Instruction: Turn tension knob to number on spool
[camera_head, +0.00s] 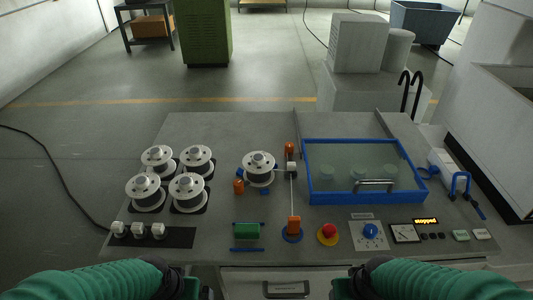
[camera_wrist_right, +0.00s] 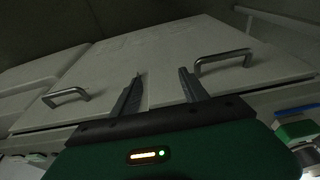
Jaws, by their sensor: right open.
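The blue tension knob (camera_head: 371,231) sits on a pale square dial plate at the front right of the grey machine top. Its marks are too small to read. One white-flanged spool (camera_head: 258,168) is mounted at the middle of the top. Several similar spools (camera_head: 188,187) stand at the left. No number is legible on any spool. My right gripper (camera_wrist_right: 160,75) is open and empty, in front of pale cabinet doors in the right wrist view. My left gripper is barely in view at the head view's bottom edge; its fingers cannot be made out. Both arms are apart from the knob.
Left of the knob are a red emergency button (camera_head: 327,234) and an orange piece (camera_head: 294,225). Right of it are a gauge (camera_head: 404,233) and a lit display (camera_head: 426,221). A blue-framed clear cover (camera_head: 309,178) with a handle lies behind. A green block (camera_head: 246,230) is at front centre.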

